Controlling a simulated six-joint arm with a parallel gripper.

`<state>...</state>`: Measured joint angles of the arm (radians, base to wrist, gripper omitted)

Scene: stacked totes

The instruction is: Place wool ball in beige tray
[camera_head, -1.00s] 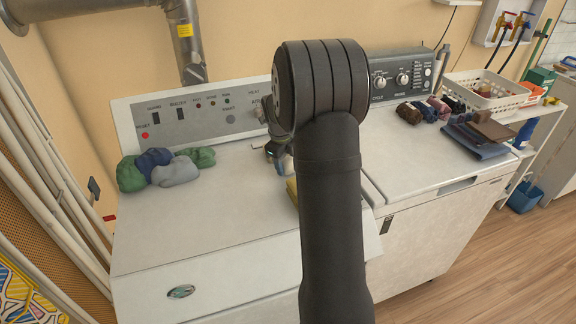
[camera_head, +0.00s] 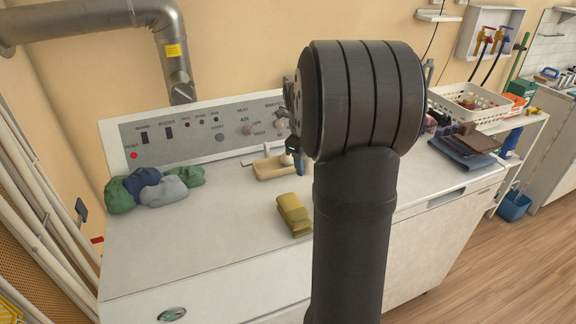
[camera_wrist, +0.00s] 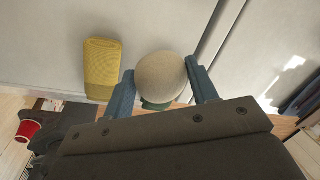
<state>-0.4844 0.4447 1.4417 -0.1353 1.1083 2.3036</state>
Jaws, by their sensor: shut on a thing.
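The wool ball (camera_wrist: 162,77), round and off-white, sits between the two blue fingers of my gripper (camera_wrist: 162,88) in the wrist view. My gripper is shut on it. In the head view the gripper (camera_head: 294,158) is mostly hidden behind my arm, with a pale bit of the ball (camera_head: 286,159) showing beside it. The beige tray (camera_head: 270,172) lies on the white machine top, near the back panel. In the picture the ball overlaps the tray's right end; whether it touches the tray I cannot tell. The tray is not clear in the wrist view.
A folded yellow cloth (camera_head: 294,214) lies in front of the tray; it also shows in the wrist view (camera_wrist: 102,68). Rolled green, blue and grey cloths (camera_head: 152,188) lie at left. Folded dark cloths (camera_head: 465,148) and a white basket (camera_head: 468,104) are at right. The left machine top is mostly clear.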

